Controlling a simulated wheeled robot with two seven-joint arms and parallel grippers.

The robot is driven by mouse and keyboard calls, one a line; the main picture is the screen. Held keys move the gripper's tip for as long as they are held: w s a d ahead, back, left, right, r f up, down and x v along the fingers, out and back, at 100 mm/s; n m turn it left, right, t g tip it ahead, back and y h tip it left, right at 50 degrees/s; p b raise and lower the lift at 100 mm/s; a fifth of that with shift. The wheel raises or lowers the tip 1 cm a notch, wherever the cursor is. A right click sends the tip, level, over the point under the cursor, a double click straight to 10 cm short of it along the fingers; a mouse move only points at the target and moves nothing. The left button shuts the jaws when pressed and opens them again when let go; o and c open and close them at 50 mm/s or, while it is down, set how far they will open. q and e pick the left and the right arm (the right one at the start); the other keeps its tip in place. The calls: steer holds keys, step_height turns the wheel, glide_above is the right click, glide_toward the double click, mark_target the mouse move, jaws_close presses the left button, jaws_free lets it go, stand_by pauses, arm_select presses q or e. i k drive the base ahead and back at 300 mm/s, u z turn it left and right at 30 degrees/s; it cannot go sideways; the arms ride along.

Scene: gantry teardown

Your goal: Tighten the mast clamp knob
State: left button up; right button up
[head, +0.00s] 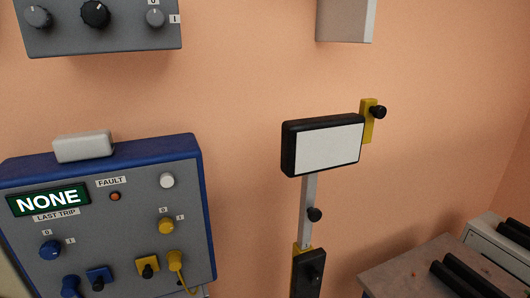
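A grey mast (308,188) stands upright right of centre, its top behind a white-faced panel with a black frame (325,148). A third black knob (379,112) sits on a yellow bracket (367,130) at the panel's right end. I cannot tell which knob is the mast clamp knob or how tight any is. Neither gripper is in view.
A blue-framed control box (208,220) stands at left; its display (48,200) reads NONE. A grey panel with knobs (110,40) hangs above it. A grey box (345,22) hangs at top. A table (400,272) with black rollers (465,277) is at lower right.

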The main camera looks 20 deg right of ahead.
mark_target(314, 277)
steer(key=z, duration=0.15)
steer(key=k, duration=0.15)
steer(key=z, duration=0.65)
steer(key=i, duration=0.15)
